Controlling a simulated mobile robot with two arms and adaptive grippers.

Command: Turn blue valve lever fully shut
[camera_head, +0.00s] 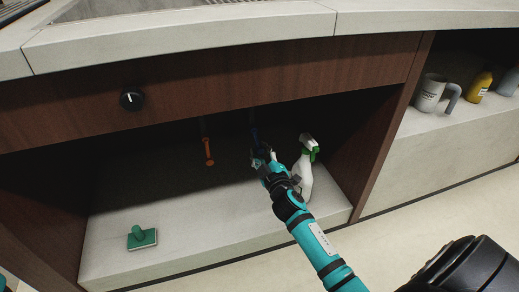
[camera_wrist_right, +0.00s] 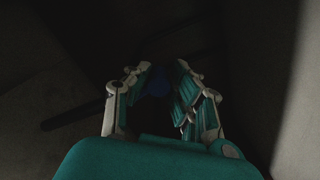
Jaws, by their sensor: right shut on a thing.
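The blue valve lever (camera_head: 254,134) shows at the back of the dark open cabinet, mostly covered by my right gripper. My right gripper (camera_head: 263,156) reaches into the cabinet and is shut on the lever. In the right wrist view a dark blue piece (camera_wrist_right: 158,86) lies between the two fingers of the gripper (camera_wrist_right: 160,95). The picture there is very dark, so the lever's exact angle cannot be told. An orange lever (camera_head: 208,151) hangs to the left of the blue one. My left gripper is not in view.
A white spray bottle with a green head (camera_head: 306,165) stands close to the right of my right gripper. A green scrubber (camera_head: 141,237) lies on the cabinet floor at left. A black knob (camera_head: 132,99) is on the front panel. A mug (camera_head: 430,93) stands on the right shelf.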

